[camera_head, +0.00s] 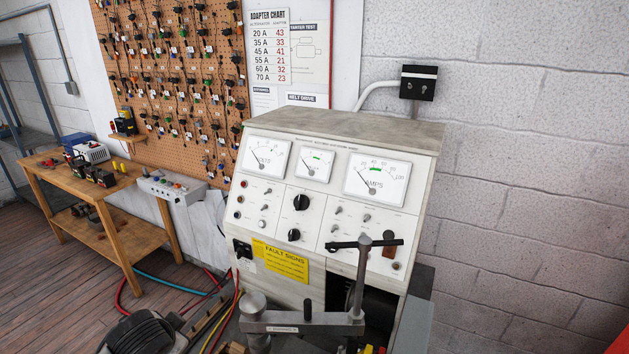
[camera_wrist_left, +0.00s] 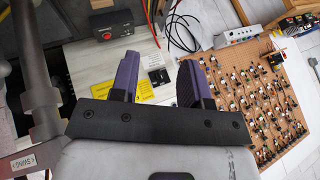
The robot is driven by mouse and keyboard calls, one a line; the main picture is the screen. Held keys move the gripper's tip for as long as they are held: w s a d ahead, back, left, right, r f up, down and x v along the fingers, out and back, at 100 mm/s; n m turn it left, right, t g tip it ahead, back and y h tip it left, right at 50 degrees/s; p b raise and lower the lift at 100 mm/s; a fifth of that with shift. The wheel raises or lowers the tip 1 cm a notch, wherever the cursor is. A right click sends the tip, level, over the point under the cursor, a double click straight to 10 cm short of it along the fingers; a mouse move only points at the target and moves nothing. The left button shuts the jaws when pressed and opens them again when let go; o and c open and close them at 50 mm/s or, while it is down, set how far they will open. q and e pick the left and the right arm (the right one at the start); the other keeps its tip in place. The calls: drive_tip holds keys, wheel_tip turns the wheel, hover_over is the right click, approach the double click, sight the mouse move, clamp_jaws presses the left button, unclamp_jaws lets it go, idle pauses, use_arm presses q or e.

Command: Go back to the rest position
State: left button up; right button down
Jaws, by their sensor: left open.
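My left gripper (camera_wrist_left: 158,76) shows in the left wrist view with its two purple-faced fingers apart and nothing between them. Beyond the fingers are the pale panel of the test bench with its yellow label (camera_wrist_left: 131,88) and a pegboard of hanging leads (camera_wrist_left: 250,100). Neither gripper shows in the head view. My right gripper is in no view. No named object belongs to the task. The head view shows the white test bench (camera_head: 325,205) with its gauges, knobs and switches, upright against the wall.
A grey clamp post with a handle (camera_head: 361,275) stands before the bench; part of it also shows left in the left wrist view (camera_wrist_left: 42,95). A wooden table (camera_head: 125,230) stands at the left under the pegboard (camera_head: 180,80). Coloured cables (camera_head: 165,283) run across the floor.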

use_arm(q)
drive_tip(key=s+d+r+m+t+h, duration=0.1)
drive_tip(key=s+d+r+t, duration=0.25)
drive_tip(key=s+d, duration=0.3)
drive_tip(key=s+d+f+n+g+h, duration=0.15)
drive_tip(key=s+f+g, duration=0.25)
drive_tip(key=s+f, duration=0.95)
drive_tip(key=s+d+f+n+g, duration=0.1)
drive_tip(key=s+f+n+g, duration=0.2)
drive_tip(key=s+f, duration=1)
drive_tip(key=w+r+p+v, duration=0.1)
drive_tip(key=w+p+v, duration=0.2)
drive_tip(key=p+v, duration=0.9)
drive_tip(key=w+r+p+v, duration=0.1)
drive_tip(key=w+p+v, duration=0.2)
drive_tip(key=p+v, duration=0.9)
wheel_tip(320, 180, up, 3)
drive_tip(key=shift+s+d+f, duration=0.1)
drive_tip(key=shift+s+d, duration=0.3)
drive_tip(key=shift+s, duration=0.05)
